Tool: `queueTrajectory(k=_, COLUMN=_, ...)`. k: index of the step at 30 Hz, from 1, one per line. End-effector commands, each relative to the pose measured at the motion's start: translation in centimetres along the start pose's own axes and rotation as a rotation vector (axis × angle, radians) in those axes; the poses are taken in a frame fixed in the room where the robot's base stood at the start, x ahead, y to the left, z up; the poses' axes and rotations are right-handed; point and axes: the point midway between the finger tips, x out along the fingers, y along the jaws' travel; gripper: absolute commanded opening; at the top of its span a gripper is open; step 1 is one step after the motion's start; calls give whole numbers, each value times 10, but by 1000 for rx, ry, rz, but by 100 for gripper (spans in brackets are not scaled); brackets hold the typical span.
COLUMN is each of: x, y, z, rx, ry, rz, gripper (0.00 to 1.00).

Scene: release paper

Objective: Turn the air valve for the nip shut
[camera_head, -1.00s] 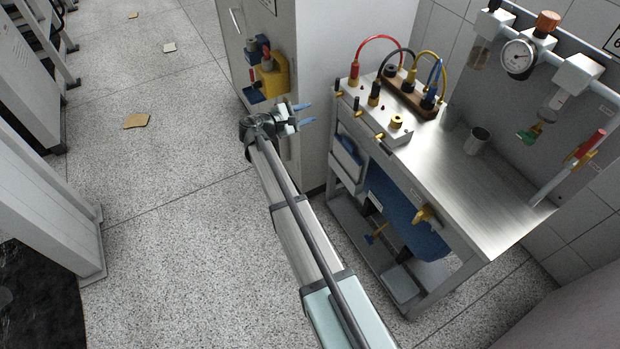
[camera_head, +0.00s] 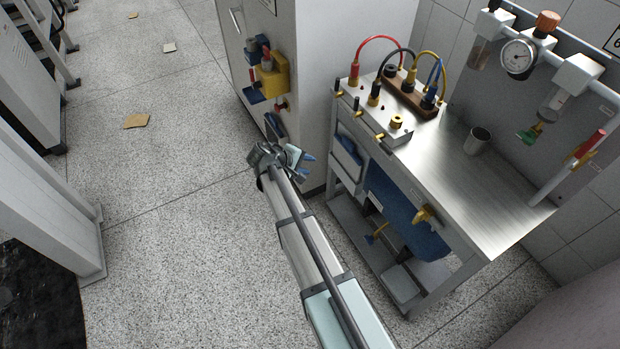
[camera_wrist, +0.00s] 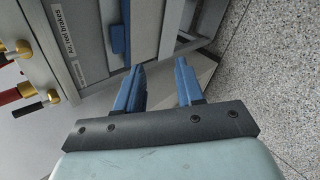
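No label naming the nip is readable, so I cannot tell which valve is the nip's. A red-handled lever (camera_head: 590,145) stands on a slanted pipe at the bench's right end. A yellow handle (camera_head: 425,214) sits on the bench's front edge. My gripper (camera_head: 307,163) is between the cabinet and the bench's left end, apart from all of these handles. In the wrist view my gripper (camera_wrist: 160,70) has its two blue fingers apart with nothing between them. A label there (camera_wrist: 66,32) appears to read "Air, reel brakes".
The metal bench (camera_head: 475,205) carries a box with cabled plugs (camera_head: 375,120) and a cup (camera_head: 477,141). A gauge (camera_head: 518,56) hangs on the panel behind. The cabinet (camera_head: 320,60) has a yellow-blue fitting (camera_head: 272,78) on its side.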

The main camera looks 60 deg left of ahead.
Motion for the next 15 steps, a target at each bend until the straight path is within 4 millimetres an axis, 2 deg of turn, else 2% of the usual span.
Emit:
queueTrajectory(k=6, x=10, y=-22, z=19, rx=61, ry=-5, rz=-69, gripper=38)
queueTrajectory(k=15, x=16, y=-36, z=28, rx=100, ry=-9, rz=-113, gripper=38)
